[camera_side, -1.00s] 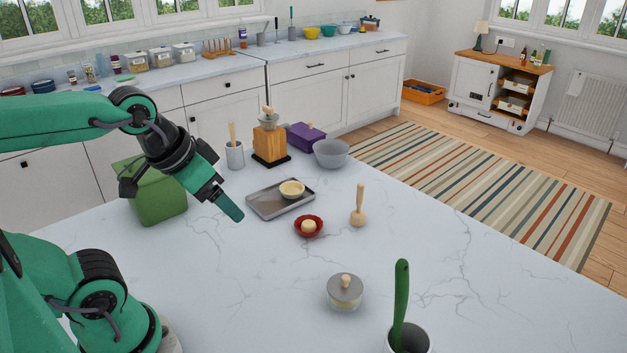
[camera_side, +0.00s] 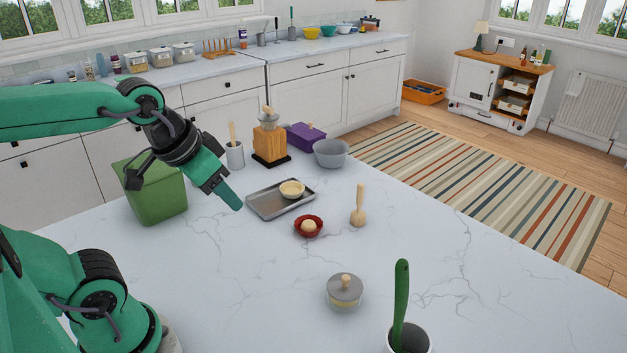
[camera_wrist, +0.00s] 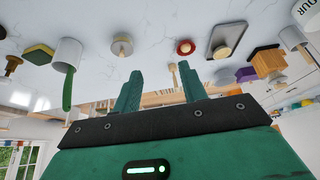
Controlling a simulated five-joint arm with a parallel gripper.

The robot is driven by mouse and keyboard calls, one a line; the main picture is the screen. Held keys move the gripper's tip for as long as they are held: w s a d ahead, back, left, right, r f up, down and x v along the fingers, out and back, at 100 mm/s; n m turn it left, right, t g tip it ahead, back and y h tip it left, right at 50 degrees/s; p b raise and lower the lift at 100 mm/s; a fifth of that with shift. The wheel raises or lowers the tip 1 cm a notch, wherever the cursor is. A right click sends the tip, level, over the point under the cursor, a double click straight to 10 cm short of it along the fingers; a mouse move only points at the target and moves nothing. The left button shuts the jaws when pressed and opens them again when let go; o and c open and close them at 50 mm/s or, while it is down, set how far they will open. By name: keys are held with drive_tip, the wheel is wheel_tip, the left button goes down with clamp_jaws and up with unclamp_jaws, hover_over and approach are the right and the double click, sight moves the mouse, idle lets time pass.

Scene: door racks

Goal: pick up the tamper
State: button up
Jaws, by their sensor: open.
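The tamper (camera_side: 358,213) is a small wooden piece with an upright handle and a wider round base. It stands upright on the white marble counter, right of a red dish, in the side view. In the wrist view a thin wooden handle, seemingly the tamper (camera_wrist: 172,72), shows between my fingers, partly cut off by the gripper body. My gripper (camera_side: 228,197) is open and empty, above the counter left of the metal tray, well apart from the tamper. Its two green fingers (camera_wrist: 160,90) stand spread in the wrist view.
A metal tray (camera_side: 262,206) bears a small bowl. A lidded jar (camera_side: 345,291) and a pot with a green utensil (camera_side: 401,305) stand nearer. A green bin (camera_side: 157,195) is close to my wrist. The counter around the tamper is clear.

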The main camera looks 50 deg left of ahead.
drive_tip(key=w+r+g, duration=0.1)
drive_tip(key=w+r, duration=0.3)
drive_tip(key=w, duration=0.6)
drive_tip(key=n+g, duration=0.3)
drive_tip(key=g, duration=0.1)
hover_over(361, 185)
wheel_tip(361, 185, down, 14)
drive_tip(key=shift+s+f, duration=0.15)
drive_tip(key=shift+w+f, duration=0.2)
drive_tip(key=shift+f, duration=0.1)
drive_tip(key=shift+f, duration=0.1)
drive_tip(key=shift+f, duration=1.25)
drive_tip(key=shift+f, duration=0.1)
